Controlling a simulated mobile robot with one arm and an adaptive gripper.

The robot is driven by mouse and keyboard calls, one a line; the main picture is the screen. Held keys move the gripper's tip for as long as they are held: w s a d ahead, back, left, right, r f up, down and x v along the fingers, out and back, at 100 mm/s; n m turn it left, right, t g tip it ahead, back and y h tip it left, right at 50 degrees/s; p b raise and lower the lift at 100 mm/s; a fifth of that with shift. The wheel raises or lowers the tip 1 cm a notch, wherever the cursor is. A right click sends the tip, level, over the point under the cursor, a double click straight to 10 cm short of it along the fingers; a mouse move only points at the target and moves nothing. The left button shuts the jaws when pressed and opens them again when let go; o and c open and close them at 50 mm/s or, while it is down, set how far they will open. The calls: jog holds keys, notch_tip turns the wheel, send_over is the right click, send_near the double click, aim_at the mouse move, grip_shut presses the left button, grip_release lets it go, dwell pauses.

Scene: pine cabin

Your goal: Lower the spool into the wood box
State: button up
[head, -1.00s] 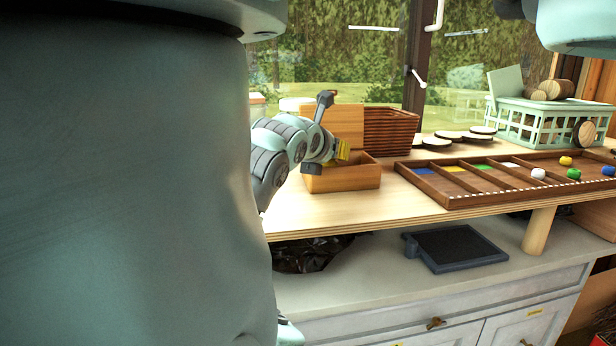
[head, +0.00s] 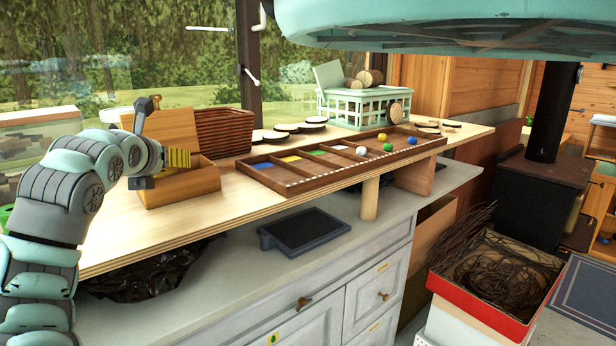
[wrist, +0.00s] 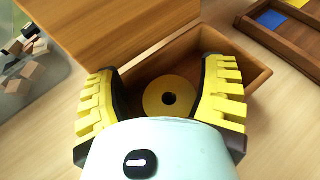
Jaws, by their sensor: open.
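The wood box (head: 182,188) stands on the light wooden table with its lid (head: 170,128) raised behind it. In the wrist view, the spool, a yellow disc with a dark centre hole (wrist: 188,96), is inside the box (wrist: 254,78), apparently on its floor; its lower edge is partly hidden by my gripper's body. My gripper (wrist: 168,85) is open, its yellow ridged fingers on either side of the spool and apart from it. In the head view my gripper (head: 178,158) is at the box's top opening; the spool is hidden there.
A brown slatted basket (head: 224,132) stands close behind the box. A divided wooden tray (head: 300,184) with colored pieces lies to the right. A green crate (head: 345,108) stands farther back. A clear bin (wrist: 30,62) shows at the wrist view's left.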

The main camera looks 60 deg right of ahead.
jog(key=shift+w+a+f, duration=0.1)
jog(key=shift+w+a, duration=0.05)
jog(key=shift+a, duration=0.05)
jog(key=shift+s+a+r, duration=0.2)
jog(key=shift+a+r, duration=0.1)
jog(key=shift+a, duration=0.05)
jog(key=v, duration=1.1)
jog(key=shift+s+d, duration=0.15)
jog(key=shift+s, duration=0.1)
